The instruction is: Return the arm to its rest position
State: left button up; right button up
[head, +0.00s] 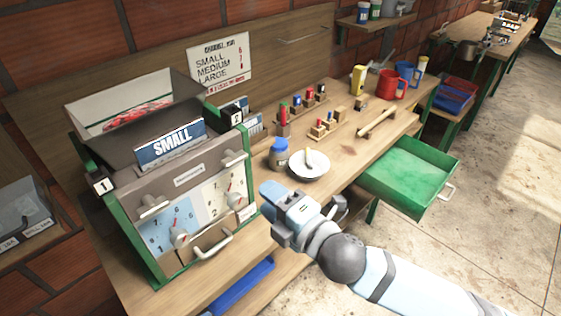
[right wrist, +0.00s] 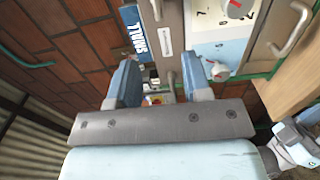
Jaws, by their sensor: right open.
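My right gripper (head: 268,202) is in front of the pulper machine (head: 190,172), off its right front corner and above the bench edge. Its arm reaches in from the lower right of the head view. In the right wrist view the two blue fingers (right wrist: 158,82) stand apart with nothing held between them. Beyond them that view shows the machine's front panel with its handle and dial. My left gripper is in neither view.
A white bowl (head: 308,172) and a blue-lidded jar (head: 279,153) stand on the bench close behind the gripper. A green drawer (head: 415,174) is pulled out at right. A SMALL sign (head: 172,144) is on the machine. Open floor (head: 480,235) lies at right.

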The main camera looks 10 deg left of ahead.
jog(key=s+d+f+m+t+h+p, duration=0.2)
jog(key=d+f+m+h, duration=0.4)
jog(key=d+f+m, duration=0.8)
jog(key=s+d+f+m+g+h+p, duration=0.1)
jog(key=s+d+f+m+h, duration=0.4)
jog(key=s+d+f+m, duration=0.6)
notch_tip(320, 180, down, 2)
jog(key=shift+s+d+f+g+p, duration=0.1)
jog(key=shift+s+d+g+p, duration=0.35)
jog(key=shift+s+d, duration=0.45)
